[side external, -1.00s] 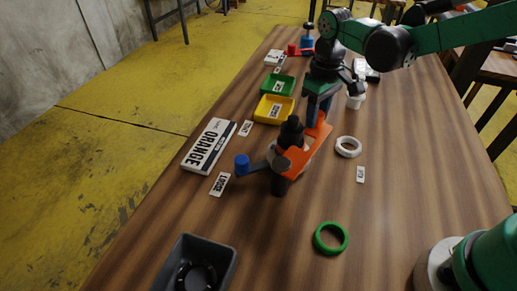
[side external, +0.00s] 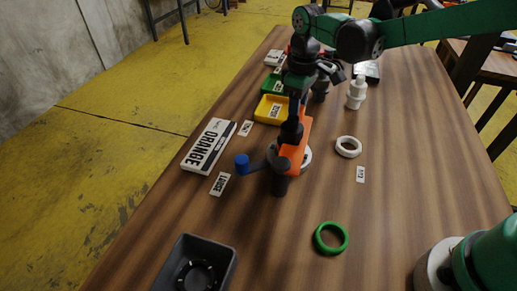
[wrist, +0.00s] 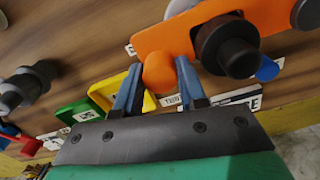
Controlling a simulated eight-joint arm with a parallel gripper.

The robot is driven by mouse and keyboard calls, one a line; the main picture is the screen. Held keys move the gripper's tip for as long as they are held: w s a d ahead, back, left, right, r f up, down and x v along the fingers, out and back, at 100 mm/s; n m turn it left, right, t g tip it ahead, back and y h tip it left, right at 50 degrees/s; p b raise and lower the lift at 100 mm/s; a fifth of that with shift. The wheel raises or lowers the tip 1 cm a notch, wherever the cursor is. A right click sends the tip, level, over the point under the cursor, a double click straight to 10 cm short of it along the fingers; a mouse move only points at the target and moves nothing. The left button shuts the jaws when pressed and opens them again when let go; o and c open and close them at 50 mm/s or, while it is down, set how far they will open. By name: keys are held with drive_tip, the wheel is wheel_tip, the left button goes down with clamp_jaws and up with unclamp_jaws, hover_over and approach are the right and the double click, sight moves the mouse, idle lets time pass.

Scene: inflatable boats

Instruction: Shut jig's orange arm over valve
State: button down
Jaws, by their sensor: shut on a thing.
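The jig's orange arm (side external: 295,155) shows in the side view near the table's middle, running away from the jig's dark post (side external: 280,185). In the wrist view the orange arm (wrist: 185,36) has a round orange knob (wrist: 160,72) at its near edge. My gripper (wrist: 160,88) is shut on that knob, one blue finger on each side. In the side view my gripper (side external: 297,108) points down at the arm's far end. A black capped part (wrist: 228,50) stands at the arm. A white round part (side external: 306,157) shows beside the arm; I cannot tell whether it is the valve.
A lever with a blue knob (side external: 242,163) sticks out left of the jig. A white ring (side external: 348,147) and green ring (side external: 331,238) lie to the right.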

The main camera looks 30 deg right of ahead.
drive_tip(key=shift+w, duration=0.1)
drive_tip(key=c, duration=0.5)
unclamp_jaws()
